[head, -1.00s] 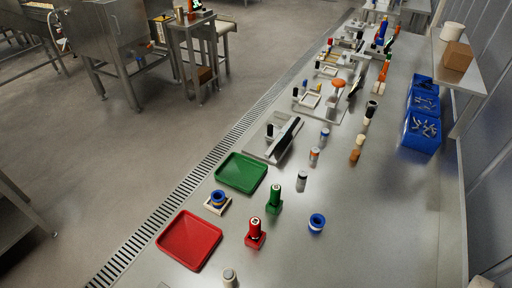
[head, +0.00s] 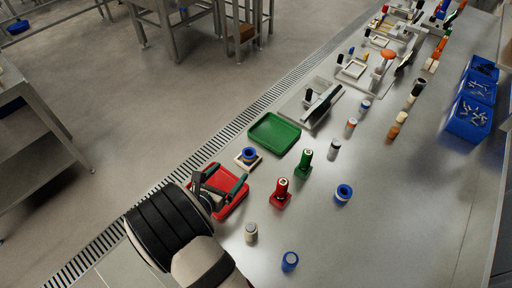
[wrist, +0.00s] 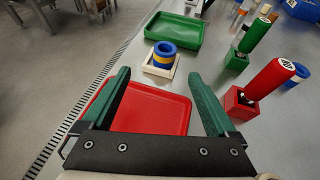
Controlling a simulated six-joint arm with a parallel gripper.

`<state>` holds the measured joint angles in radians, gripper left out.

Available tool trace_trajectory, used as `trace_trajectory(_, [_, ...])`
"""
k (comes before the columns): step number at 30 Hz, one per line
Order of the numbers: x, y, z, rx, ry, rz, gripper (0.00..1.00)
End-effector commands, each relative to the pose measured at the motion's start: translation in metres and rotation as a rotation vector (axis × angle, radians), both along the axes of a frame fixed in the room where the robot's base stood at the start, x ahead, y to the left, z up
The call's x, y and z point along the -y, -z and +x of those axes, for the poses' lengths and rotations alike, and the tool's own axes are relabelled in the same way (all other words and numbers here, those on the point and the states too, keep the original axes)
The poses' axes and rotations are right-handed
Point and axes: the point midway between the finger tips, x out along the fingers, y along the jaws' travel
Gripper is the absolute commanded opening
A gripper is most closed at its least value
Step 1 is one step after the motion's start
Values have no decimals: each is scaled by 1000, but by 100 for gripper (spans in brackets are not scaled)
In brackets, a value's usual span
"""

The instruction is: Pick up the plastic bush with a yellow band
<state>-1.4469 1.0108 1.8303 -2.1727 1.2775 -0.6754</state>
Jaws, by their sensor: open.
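The blue bush with a yellow band (wrist: 160,58) stands upright in a pale square holder in the wrist view. It also shows in the head view (head: 249,155), between the red tray and the green tray. My gripper (wrist: 160,82) is open and empty, with its green fingers spread over the red tray (wrist: 150,112). The bush is ahead of the fingertips, apart from them, and in line with the gap between them.
The green tray (head: 275,132) lies behind the bush. A red stamp-like piece (head: 281,192) and a green one (head: 304,163) stand to the right. Another blue ring (head: 343,194) lies farther right. A small blue cylinder (head: 290,261) stands near the front.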

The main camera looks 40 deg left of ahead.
Motion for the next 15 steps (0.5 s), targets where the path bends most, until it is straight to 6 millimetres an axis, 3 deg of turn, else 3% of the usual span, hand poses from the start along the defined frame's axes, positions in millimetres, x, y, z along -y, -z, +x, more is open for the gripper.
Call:
trace_trajectory(3, [-6,13,32,-1,7,1,93])
trace_trajectory(15, [-15,35,98,-1,8,2,93])
